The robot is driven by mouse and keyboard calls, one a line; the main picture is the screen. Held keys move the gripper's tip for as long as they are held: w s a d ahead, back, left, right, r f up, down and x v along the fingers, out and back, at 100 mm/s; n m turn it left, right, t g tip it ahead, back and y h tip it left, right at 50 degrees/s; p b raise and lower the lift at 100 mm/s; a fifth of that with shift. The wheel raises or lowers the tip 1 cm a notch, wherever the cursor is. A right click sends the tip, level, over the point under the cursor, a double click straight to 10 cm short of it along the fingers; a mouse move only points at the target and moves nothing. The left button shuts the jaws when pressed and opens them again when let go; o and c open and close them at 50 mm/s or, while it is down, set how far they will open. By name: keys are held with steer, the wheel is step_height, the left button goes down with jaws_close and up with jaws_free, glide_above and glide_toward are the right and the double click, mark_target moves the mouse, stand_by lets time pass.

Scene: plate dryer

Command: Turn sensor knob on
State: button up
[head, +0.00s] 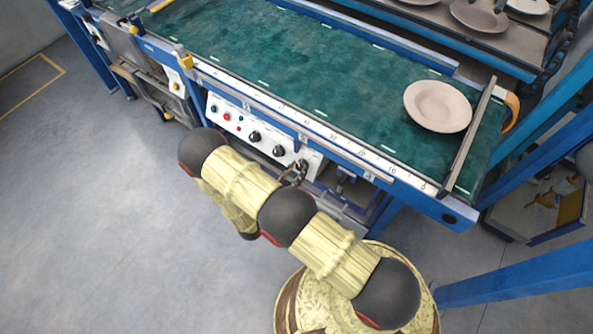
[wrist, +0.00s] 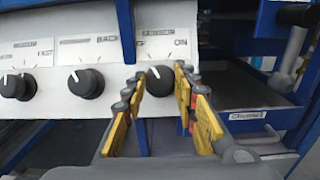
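The sensor knob (wrist: 160,79) is a dark round knob on a white control panel (wrist: 68,30), below a label that reads like "SENSOR" with "ON" to its right. Its white mark points up and to the left. My gripper (wrist: 159,88) is open in the wrist view, with one yellow-and-dark finger to each side of the knob. I cannot tell whether the fingers touch it. In the head view my gripper (head: 297,172) is at the right end of the panel, and the sensor knob is not clearly visible there.
Another dark knob (wrist: 86,83) sits left of the sensor knob, with more further left. A blue frame post and beam stand right of the panel. Above the panel in the head view is a green conveyor belt (head: 300,70) with a pale plate (head: 437,106).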

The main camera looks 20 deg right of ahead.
steer(key=c, duration=0.6)
steer(key=shift+m+g, duration=0.3)
steer(key=shift+m, duration=0.1)
steer(key=m+g, duration=0.1)
steer(key=m, duration=0.1)
steer(key=m+g+h, duration=0.1)
steer(key=m, duration=0.2)
steer(key=m+g, duration=0.1)
steer(key=m, duration=0.1)
steer(key=shift+w+a+g+h, duration=0.15)
steer(key=shift+w+g+h, duration=0.15)
steer(key=shift+g, duration=0.1)
steer(key=m+g, duration=0.1)
steer(key=m, duration=0.2)
steer(key=m+g, duration=0.2)
steer(key=m, duration=0.2)
steer(key=shift+w+r+y, duration=0.1)
steer(key=shift+r+y, duration=0.1)
steer(key=shift+y, duration=0.2)
steer(key=shift+m+g, duration=0.4)
steer(key=o, duration=1)
steer(key=shift+o, duration=0.5)
